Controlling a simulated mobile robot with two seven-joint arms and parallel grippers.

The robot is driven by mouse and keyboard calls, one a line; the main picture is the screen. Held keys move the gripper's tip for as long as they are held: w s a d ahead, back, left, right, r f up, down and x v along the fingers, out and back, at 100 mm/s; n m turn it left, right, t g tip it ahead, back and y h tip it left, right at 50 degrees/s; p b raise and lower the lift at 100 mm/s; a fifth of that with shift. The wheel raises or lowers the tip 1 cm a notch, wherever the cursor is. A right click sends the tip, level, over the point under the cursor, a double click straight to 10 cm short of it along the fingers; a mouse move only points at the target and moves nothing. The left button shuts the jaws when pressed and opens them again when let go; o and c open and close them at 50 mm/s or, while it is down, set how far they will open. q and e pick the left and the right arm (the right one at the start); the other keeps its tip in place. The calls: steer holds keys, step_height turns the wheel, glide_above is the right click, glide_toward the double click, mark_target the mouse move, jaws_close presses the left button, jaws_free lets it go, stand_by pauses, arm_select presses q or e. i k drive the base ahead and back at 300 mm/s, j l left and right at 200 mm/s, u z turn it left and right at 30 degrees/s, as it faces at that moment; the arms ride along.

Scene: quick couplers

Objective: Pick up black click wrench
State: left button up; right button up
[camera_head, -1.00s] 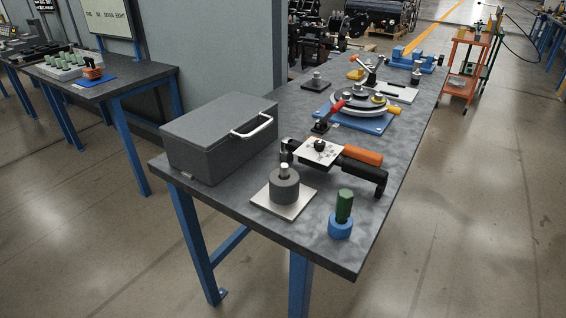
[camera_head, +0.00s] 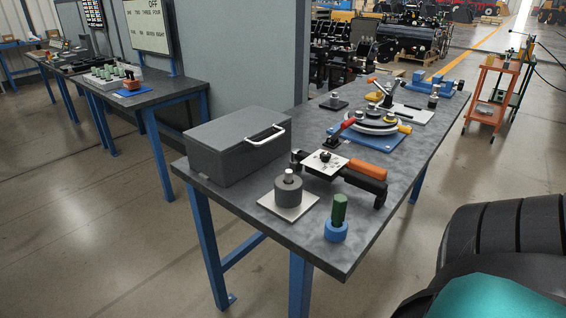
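The black click wrench (camera_head: 363,184) lies on the front dark-topped workbench (camera_head: 262,222). Its black handle is beside an orange-handled tool (camera_head: 369,169), on the near side of it. Its far end is by a white plate (camera_head: 322,162) with a dark knob, and is partly hidden there. Neither of my grippers is in view. A black and teal part of my own arm fills the lower right corner, off the bench's right side.
A grey lidded box (camera_head: 237,146) stands at the bench's left. A grey cylinder on a plate (camera_head: 288,190) and a green bolt in a blue ring (camera_head: 338,217) stand near the front. A round fixture (camera_head: 370,127) stands behind the wrench. The floor right of the bench is partly clear.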

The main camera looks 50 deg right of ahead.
mark_target(329, 172)
steer(key=k+l+u, duration=0.1)
steer(key=u, duration=0.35)
steer(key=k+u, duration=0.1)
steer(key=u, duration=0.35)
steer(key=k+u, duration=0.15)
steer(key=u, duration=0.3)
steer(key=k+l+u, duration=0.2)
steer(key=u, duration=0.3)
steer(key=k+u, duration=0.45)
steer(key=k+l+z, duration=0.2)
steer(key=k, duration=0.2)
steer(key=k+l+z, duration=0.2)
steer(key=k, duration=0.15)
steer(key=k+l+z, duration=0.25)
steer(key=z, duration=0.25)
steer(key=k+l+z, duration=0.15)
steer(key=l+z, duration=0.15)
steer(key=z, duration=0.15)
